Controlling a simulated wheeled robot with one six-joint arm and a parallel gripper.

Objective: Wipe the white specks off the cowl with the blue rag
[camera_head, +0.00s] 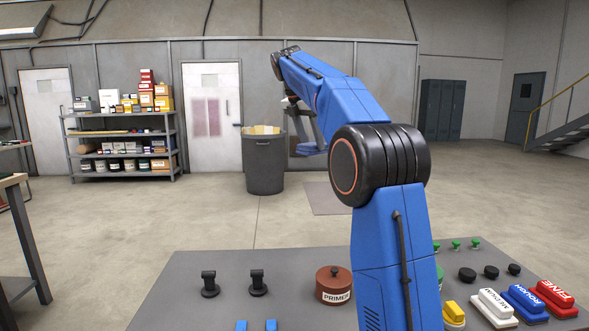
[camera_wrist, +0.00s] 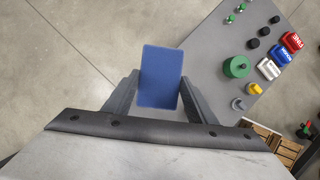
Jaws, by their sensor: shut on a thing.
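My gripper (camera_wrist: 160,100) is shut on the blue rag (camera_wrist: 160,77), a flat blue rectangle held between the two grey fingers in the wrist view. In the head view my gripper (camera_head: 303,125) is held out in the air beyond the grey bench, partly behind my arm. I cannot make out the cowl or any white specks in either view. A pale surface with a dark bolted edge fills the bottom of the wrist view; I cannot tell whether it is part of my own wrist.
The grey bench top (camera_head: 200,290) holds a red-brown PRIMER pot (camera_head: 334,288), black pegs (camera_head: 209,284), and white (camera_head: 492,309), blue (camera_head: 525,303) and red (camera_head: 556,298) blocks. A dark bin (camera_head: 264,165) and loaded shelves (camera_head: 122,140) stand at the back. Much open floor lies between.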

